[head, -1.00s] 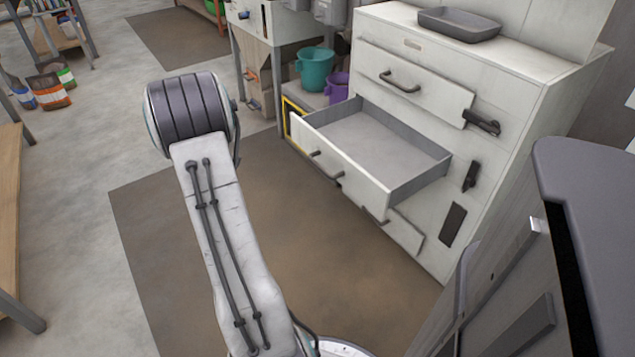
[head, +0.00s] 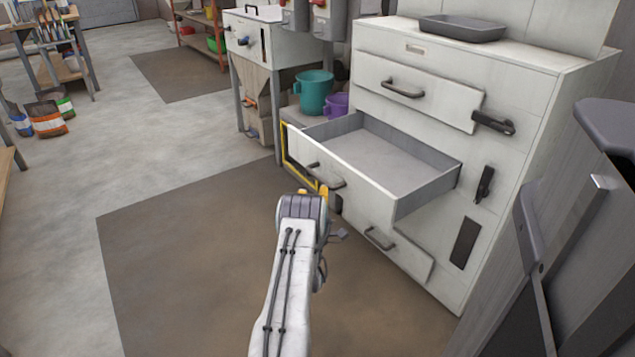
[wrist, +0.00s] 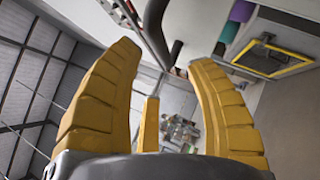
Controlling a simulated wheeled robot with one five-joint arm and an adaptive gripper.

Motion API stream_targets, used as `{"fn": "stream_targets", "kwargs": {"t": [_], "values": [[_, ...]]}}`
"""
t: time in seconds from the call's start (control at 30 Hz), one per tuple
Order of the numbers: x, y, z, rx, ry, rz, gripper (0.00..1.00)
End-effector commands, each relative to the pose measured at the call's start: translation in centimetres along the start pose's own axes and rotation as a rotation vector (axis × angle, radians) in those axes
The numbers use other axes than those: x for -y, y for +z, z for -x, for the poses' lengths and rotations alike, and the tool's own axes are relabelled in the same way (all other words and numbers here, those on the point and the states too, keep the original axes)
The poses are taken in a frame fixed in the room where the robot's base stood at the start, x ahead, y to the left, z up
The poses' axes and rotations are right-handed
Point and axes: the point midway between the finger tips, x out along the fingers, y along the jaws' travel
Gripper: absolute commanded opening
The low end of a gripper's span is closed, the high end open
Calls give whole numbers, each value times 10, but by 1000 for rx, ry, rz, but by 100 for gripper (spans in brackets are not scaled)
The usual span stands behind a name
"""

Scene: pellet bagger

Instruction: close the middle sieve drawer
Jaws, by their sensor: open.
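The middle sieve drawer (head: 418,203) is pulled well out of the white cabinet, and its grey inside is empty. Its dark bar handle (head: 331,178) is on the front panel. My gripper (head: 313,190) is just in front of the drawer front, close to the handle, its yellow fingers partly hidden by my own wrist. In the wrist view my gripper (wrist: 165,58) has its two yellow fingers spread wide with nothing held. A dark bar, which looks like the handle (wrist: 176,52), shows beyond the gap between the fingertips. I cannot tell whether it touches a finger.
The upper drawer (head: 420,90) is flush, with a black latch (head: 494,123) beside it. The lower drawer (head: 398,248) is below. A grey tray (head: 462,28) sits on top. Teal (head: 314,92) and purple (head: 336,104) buckets stand left of the cabinet. The brown mat (head: 180,250) is clear.

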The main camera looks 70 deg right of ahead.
Motion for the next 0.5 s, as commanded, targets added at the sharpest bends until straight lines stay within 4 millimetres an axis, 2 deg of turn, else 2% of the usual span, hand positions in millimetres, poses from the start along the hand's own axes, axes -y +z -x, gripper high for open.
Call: {"fn": "stream_targets", "kwargs": {"t": [0.5], "values": [[2,-2,-46,-1,2,-2,50]]}}
